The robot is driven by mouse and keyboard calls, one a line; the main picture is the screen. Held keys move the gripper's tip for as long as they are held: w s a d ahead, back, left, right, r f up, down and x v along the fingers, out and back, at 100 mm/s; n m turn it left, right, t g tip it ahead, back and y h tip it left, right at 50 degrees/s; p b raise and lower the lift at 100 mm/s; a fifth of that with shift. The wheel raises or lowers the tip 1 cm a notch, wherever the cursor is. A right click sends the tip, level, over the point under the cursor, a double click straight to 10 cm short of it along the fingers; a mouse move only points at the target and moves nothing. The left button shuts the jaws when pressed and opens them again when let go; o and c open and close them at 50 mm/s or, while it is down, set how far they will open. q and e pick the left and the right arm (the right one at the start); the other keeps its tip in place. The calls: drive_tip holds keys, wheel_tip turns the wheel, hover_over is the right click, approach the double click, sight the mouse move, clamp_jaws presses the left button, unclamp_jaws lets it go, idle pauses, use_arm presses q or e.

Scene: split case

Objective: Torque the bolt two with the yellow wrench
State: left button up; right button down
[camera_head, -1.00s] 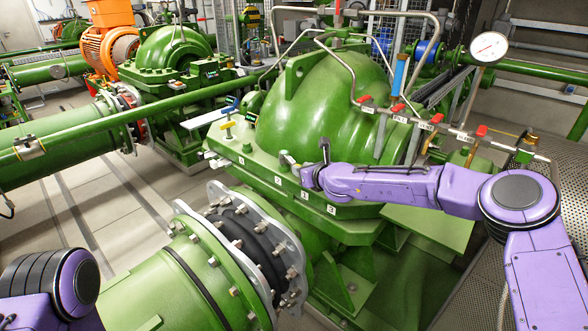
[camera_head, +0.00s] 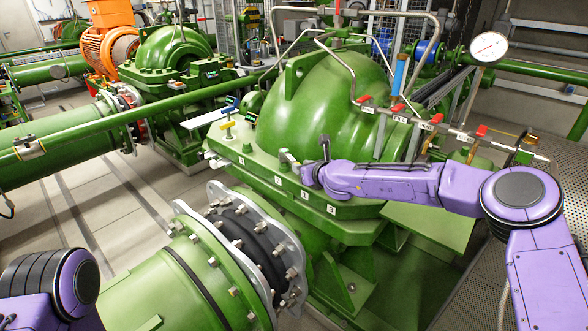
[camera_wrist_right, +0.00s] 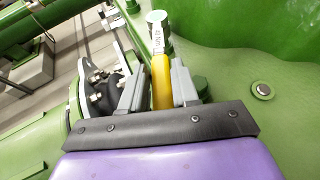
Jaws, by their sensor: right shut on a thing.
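My right gripper (camera_head: 306,174) is above the front edge of the green pump case, by the number labels. In the right wrist view (camera_wrist_right: 160,82) it is shut around the yellow wrench (camera_wrist_right: 162,84), whose yellow handle lies between the two grey fingers. The wrench's grey round head (camera_wrist_right: 156,17), with a white label below it, points away from the gripper. In the head view the grey head (camera_head: 287,158) shows just left of the gripper, above the label 2 (camera_head: 278,180). The bolt under the head is hidden. My left gripper is out of view.
The green pump dome (camera_head: 320,110) rises right behind the right gripper. Small pieces with blue and yellow tops (camera_head: 227,126) stand on the flange further left. A thin pipe with red-handled valves (camera_head: 437,118) and a gauge (camera_head: 488,48) runs above my right arm.

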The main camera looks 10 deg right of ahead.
drive_tip(key=shift+r, duration=0.2)
drive_tip(key=shift+r+p, duration=1.25)
drive_tip(key=shift+r, duration=0.2)
drive_tip(key=shift+f, duration=0.1)
